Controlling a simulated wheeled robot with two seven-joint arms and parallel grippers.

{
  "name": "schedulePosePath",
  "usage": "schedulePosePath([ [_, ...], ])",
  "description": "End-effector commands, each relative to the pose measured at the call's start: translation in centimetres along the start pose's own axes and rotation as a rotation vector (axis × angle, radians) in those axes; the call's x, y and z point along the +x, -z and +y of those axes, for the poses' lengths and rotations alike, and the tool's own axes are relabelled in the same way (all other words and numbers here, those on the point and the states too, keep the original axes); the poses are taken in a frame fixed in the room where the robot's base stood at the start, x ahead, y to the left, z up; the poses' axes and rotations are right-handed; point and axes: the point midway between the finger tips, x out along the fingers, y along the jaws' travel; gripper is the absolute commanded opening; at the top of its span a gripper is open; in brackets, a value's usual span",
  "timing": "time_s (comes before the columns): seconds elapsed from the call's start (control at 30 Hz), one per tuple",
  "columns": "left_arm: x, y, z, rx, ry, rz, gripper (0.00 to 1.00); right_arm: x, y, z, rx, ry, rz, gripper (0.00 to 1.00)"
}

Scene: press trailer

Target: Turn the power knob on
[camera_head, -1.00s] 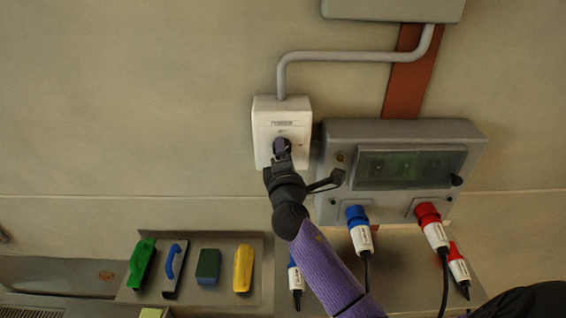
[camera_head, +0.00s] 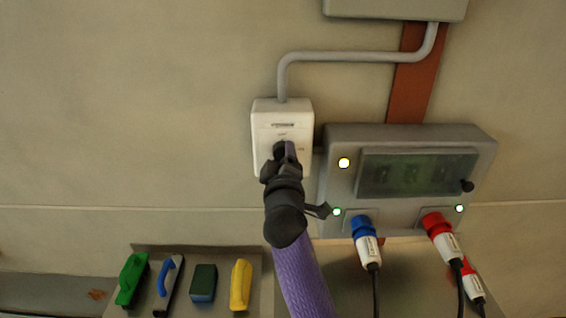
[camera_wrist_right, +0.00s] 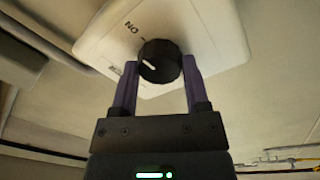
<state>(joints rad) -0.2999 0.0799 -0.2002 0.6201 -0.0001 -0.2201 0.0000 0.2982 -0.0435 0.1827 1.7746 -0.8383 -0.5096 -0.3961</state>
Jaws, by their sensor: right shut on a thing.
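The power knob (camera_wrist_right: 160,62) is a round black knob with a white pointer line, on a white switch box (camera_head: 265,120) fixed to the wall. The right wrist view shows the word ON printed beside the knob. My right gripper (camera_wrist_right: 158,80) is shut on the knob, with one purple finger on each side. In the head view my right gripper (camera_head: 284,152) covers most of the knob. The pointer line does not clearly point at the ON print in the wrist view. My left gripper is not in view.
A grey panel (camera_head: 340,190) right of the switch box has a lit yellow-white lamp (camera_head: 344,162) and lit greenish lamps (camera_head: 337,211). Blue (camera_head: 363,227) and red (camera_head: 437,225) plugs with cables sit below. Several hand tools lie on a ledge at lower left.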

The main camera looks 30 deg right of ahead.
Motion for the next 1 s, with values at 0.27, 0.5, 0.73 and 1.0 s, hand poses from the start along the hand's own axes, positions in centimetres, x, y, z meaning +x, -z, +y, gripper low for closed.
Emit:
schedulePosePath([
  [0.27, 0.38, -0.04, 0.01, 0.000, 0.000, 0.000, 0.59, -0.02, -0.06, -0.14, 0.057, 0.000, -0.006, 0.00],
  [0.5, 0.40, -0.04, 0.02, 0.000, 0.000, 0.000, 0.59, -0.01, -0.04, -0.11, 0.066, 0.000, -0.007, 0.00],
  [0.73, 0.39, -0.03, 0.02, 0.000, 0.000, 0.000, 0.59, -0.01, -0.04, -0.11, 0.065, 0.000, -0.007, 0.63],
  [1.0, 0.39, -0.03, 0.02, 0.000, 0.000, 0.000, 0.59, 0.00, -0.01, -0.06, 0.064, -0.002, -0.005, 0.94],
])
